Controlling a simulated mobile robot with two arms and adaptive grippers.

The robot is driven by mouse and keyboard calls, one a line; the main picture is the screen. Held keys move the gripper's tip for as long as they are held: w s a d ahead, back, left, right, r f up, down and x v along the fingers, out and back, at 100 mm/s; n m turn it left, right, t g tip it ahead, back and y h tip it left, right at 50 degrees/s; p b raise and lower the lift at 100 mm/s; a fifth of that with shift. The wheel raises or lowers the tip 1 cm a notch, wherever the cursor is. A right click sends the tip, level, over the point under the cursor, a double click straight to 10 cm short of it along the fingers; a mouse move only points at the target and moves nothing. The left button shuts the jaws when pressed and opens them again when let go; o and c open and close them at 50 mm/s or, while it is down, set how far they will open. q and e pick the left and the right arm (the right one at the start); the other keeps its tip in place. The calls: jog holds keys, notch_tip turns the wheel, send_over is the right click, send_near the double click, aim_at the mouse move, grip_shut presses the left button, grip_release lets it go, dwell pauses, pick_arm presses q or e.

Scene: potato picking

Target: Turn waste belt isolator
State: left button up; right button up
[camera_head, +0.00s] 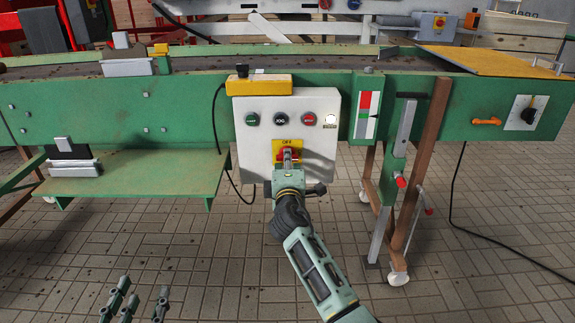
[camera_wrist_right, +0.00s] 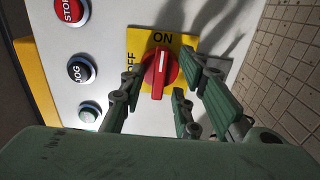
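The isolator is a red rotary knob (camera_wrist_right: 160,72) on a yellow plate (camera_wrist_right: 134,44) marked ON and OFF. Its white line points toward ON in the right wrist view. In the head view the yellow plate (camera_head: 278,146) sits low on a white control box (camera_head: 246,160), partly hidden by my right gripper (camera_head: 288,160). In the right wrist view my right gripper (camera_wrist_right: 163,85) is open, its fingers on both sides of the knob with gaps visible; contact cannot be told. My left gripper (camera_head: 142,292) is open and empty above the floor at the lower left.
The box also carries a green, a black and a red button (camera_head: 309,119). It hangs on a green conveyor frame (camera_head: 190,115). A black cable (camera_head: 216,130) hangs at its left. A brown leg (camera_head: 428,150) and a grey lever stand to the right.

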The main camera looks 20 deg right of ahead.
jog(key=shift+w, duration=0.15)
jog(key=shift+c, duration=0.2)
grip_shut()
